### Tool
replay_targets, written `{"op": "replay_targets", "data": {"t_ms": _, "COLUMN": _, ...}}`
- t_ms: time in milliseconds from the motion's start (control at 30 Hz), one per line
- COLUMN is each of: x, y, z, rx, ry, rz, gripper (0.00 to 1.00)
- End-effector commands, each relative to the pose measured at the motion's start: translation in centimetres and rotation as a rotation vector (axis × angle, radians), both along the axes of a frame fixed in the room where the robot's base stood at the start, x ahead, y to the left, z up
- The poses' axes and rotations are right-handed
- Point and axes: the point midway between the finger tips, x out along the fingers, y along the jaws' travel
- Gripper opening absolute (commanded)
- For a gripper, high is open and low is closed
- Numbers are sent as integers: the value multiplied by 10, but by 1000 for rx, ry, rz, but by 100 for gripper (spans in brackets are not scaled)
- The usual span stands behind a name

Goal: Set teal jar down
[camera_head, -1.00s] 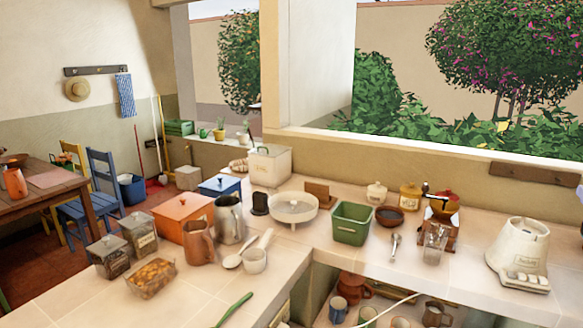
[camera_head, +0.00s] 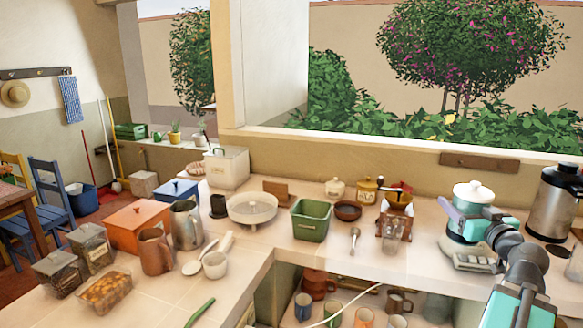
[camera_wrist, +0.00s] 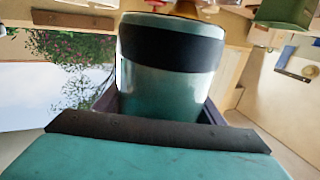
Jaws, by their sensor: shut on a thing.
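The teal jar (camera_head: 464,229) is in my gripper (camera_head: 460,213), at the right of the head view. A white lid with a knob shows above it. That view is upside down. My gripper is shut on the jar, and the arm hides part of the counter.
A steel flask (camera_head: 553,205) is at the far right. A coffee grinder (camera_head: 394,222), glass jar (camera_head: 391,242), spoon (camera_head: 354,240) and green bin (camera_head: 311,222) stand to the left. Bare counter (camera_head: 430,265) lies between the glass jar and the appliance.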

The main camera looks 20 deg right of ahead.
Motion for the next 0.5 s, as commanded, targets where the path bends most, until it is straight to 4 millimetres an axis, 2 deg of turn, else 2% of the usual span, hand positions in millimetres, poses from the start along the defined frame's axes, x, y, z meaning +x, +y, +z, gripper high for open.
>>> {"op": "replay_targets", "data": {"t_ms": 100, "x": 23, "y": 24, "z": -21, "rx": 3, "ry": 0, "rz": 75, "gripper": 22}}
{"op": "replay_targets", "data": {"t_ms": 267, "x": 50, "y": 58, "z": -47, "rx": 3, "ry": -1, "rz": 175, "gripper": 22}}
{"op": "replay_targets", "data": {"t_ms": 500, "x": 86, "y": 118, "z": -86, "rx": 3, "ry": -2, "rz": 333, "gripper": 22}}
